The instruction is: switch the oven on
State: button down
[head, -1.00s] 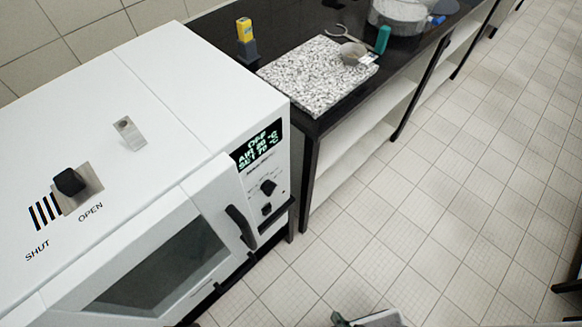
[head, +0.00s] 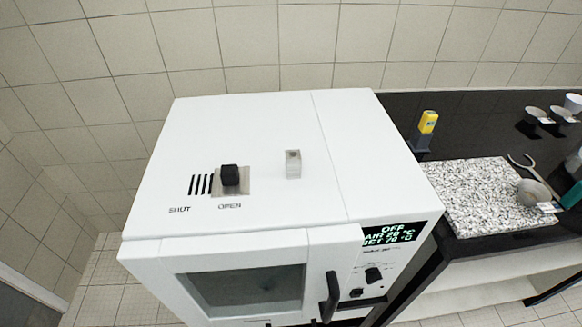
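The white oven (head: 270,135) stands in the middle of the head view with its door (head: 240,285) shut. Its display (head: 390,234) reads OFF, AIR 20 °C and a SET line that looks like 70 °C. Below the display are a black round knob (head: 374,274) and a smaller black control (head: 356,292). A black door handle (head: 331,298) is left of them. On top, a black slider knob (head: 230,176) sits at the OPEN end of its vent scale. My gripper is not in view.
A black bench (head: 400,112) adjoins the oven on the right. It carries a speckled stone slab (head: 480,195), a yellow device (head: 428,122) in a dark stand, and several bowls and dishes. A tiled wall (head: 280,45) stands behind. Tiled floor shows at the lower left.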

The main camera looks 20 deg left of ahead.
aim_at(355, 293)
jog(key=l+u, duration=0.1)
jog(key=u, duration=0.3)
jog(key=l+u, duration=0.1)
jog(key=u, duration=0.3)
jog(key=i+l+u, duration=0.1)
jog(key=u, duration=0.35)
jog(key=l+u, duration=0.25)
jog(key=l, duration=0.2)
jog(key=k+l+u, duration=0.2)
jog(key=l, duration=0.25)
jog(key=l+u, duration=0.25)
jog(key=l, duration=0.2)
jog(key=k+l+u, duration=0.25)
jog(key=l, duration=0.2)
jog(key=l+u, duration=0.2)
jog(key=l, duration=0.2)
jog(key=k+l, duration=0.2)
jog(key=l, duration=0.15)
jog(key=k+l, duration=0.15)
jog(key=l, duration=0.25)
jog(key=k+l, duration=0.2)
jog(key=l, duration=0.15)
jog(key=k+l+u, duration=0.1)
jog(key=l, duration=0.3)
jog(key=k+l, duration=0.25)
jog(key=l, duration=0.1)
